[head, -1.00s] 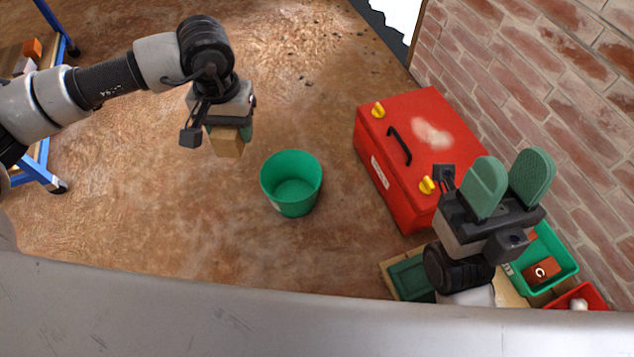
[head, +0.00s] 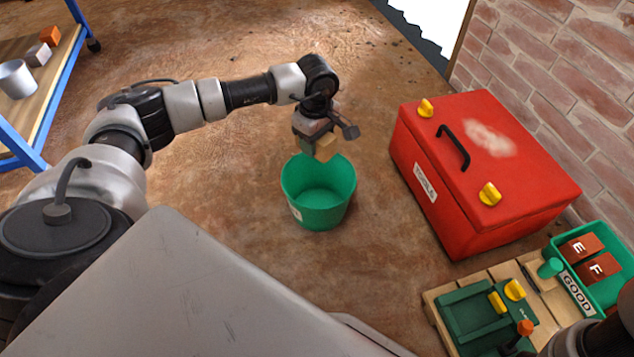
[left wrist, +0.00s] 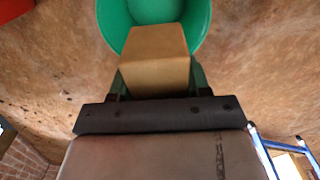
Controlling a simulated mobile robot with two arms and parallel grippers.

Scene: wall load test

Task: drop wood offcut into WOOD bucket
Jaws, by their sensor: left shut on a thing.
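My left gripper (head: 318,142) is shut on a tan wood offcut (head: 327,149). It holds the offcut above the far rim of a green bucket (head: 320,212) in the head view. The bucket stands on the floor and looks empty inside. A small white label shows at its left, too small to read. In the left wrist view the offcut (left wrist: 155,58) sits between the fingers, with the open green bucket (left wrist: 200,20) beyond it. My right gripper is out of the head view; only a dark part of that arm shows at the bottom right corner.
A red toolbox (head: 440,200) with yellow latches stands right of the bucket, by the brick wall. A wooden board (head: 440,308) with green fixtures and a green GOOD bin (head: 600,236) lie at lower right. A blue-framed shelf (head: 62,95) stands at left. Floor around the bucket is clear.

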